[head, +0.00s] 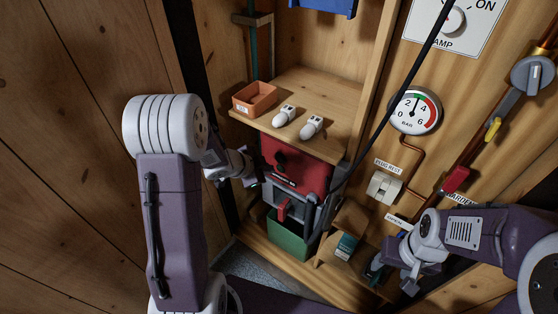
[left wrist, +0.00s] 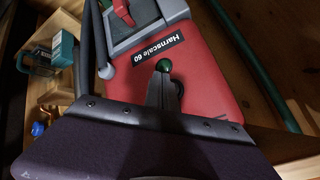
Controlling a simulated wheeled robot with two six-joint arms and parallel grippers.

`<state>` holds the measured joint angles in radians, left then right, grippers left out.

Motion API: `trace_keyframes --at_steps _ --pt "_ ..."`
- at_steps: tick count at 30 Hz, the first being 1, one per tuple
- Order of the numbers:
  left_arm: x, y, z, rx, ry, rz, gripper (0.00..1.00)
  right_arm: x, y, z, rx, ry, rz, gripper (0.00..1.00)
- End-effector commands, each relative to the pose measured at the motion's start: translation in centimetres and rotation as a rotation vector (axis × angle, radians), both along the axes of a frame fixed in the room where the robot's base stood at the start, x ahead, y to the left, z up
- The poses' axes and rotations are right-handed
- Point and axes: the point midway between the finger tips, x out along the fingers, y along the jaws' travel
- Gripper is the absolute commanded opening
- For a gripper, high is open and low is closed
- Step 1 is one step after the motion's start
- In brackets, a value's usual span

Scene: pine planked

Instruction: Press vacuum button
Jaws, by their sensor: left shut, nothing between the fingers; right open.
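The vacuum is a red machine (head: 310,178) under the wooden shelf in the head view, above a green bin. In the left wrist view its red housing (left wrist: 205,75) carries a black "Harnscale 60" label (left wrist: 160,47). A round green button (left wrist: 163,66) sits just beside the label. My left gripper (left wrist: 163,88) is shut and empty, its fingertips right at the button; I cannot tell whether they touch it. In the head view my left gripper (head: 252,170) is at the machine's left side. My right gripper (head: 391,274) is open and empty at the lower right.
The shelf (head: 335,97) above the machine holds an orange box (head: 255,98) and two white bulbs (head: 311,127). A pressure gauge (head: 414,112), a switch (head: 383,187) and a pipe with a valve are on the right wall. A small teal box (head: 346,246) stands in a low wooden rack.

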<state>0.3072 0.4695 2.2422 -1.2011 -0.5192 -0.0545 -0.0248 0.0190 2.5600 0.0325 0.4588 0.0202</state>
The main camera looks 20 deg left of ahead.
Motion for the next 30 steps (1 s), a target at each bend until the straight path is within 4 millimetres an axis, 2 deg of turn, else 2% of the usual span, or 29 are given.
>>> trace_keyframes --at_steps 10,30 --pt "-3.0 0.9 0.0 -0.001 -0.001 0.001 0.00 0.0 0.0 -0.3 0.000 0.000 0.000 0.56" --pt "-3.2 1.0 0.0 -0.001 -0.001 0.000 0.00 0.0 0.0 -0.3 0.000 0.000 0.000 0.56"
